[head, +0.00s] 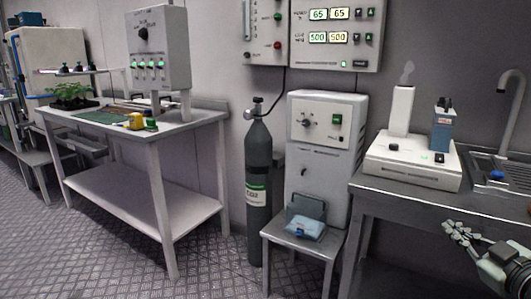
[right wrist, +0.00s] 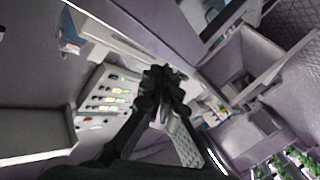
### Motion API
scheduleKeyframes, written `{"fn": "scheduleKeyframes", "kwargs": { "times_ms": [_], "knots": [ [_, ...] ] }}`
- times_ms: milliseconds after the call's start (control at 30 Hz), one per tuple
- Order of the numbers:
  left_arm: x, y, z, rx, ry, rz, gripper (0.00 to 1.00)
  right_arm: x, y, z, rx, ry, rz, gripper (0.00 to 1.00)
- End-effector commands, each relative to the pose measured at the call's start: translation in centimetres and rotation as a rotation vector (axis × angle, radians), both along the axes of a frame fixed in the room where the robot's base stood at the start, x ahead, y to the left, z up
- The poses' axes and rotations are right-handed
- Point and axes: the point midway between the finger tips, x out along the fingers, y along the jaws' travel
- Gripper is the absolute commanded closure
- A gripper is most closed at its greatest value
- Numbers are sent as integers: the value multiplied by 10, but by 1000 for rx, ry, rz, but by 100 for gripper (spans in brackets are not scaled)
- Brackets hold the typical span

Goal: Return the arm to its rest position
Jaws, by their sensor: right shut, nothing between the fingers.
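My right gripper (head: 462,236) shows at the lower right of the head view, in front of the metal bench with the sink. It is shut and empty. In the right wrist view its dark fingers (right wrist: 162,92) meet in the middle of the picture, with nothing between them. The right arm runs out of the head view at the right edge. My left gripper does not show in either view.
A steel sink bench (head: 370,190) with a white device (head: 412,165) stands at the right. A dark gas cylinder (head: 258,170) and a small table (head: 275,236) stand mid-picture. A white worktable (head: 175,190) stands left. The floor (head: 100,260) at front left is clear.

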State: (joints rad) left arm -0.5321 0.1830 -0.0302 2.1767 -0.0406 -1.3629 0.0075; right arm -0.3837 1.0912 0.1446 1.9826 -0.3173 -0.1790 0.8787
Motion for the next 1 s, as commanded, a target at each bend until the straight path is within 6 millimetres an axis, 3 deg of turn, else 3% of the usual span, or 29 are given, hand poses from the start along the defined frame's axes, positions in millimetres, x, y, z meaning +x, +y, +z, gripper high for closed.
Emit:
{"fn": "scheduleKeyframes", "kwargs": {
  "times_ms": [33,100,233,367,500,600,733,867,1000],
  "knots": [
    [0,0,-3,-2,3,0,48,-12,-11,-36,34,48,-103,100],
    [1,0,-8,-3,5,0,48,-30,-23,-85,50,133,-231,100],
    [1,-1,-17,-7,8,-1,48,-76,-22,-173,69,338,-406,100],
    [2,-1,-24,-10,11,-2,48,-132,6,-251,87,580,-505,100],
    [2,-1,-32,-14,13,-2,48,-192,58,-313,107,842,-528,100],
    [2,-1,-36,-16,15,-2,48,-227,96,-340,120,996,-507,100],
    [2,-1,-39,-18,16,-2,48,-257,131,-356,130,1123,-469,100],
    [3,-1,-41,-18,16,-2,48,-269,146,-361,133,1176,-448,100],
    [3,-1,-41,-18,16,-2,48,-269,146,-361,133,1176,-448,100]
  ]
}}
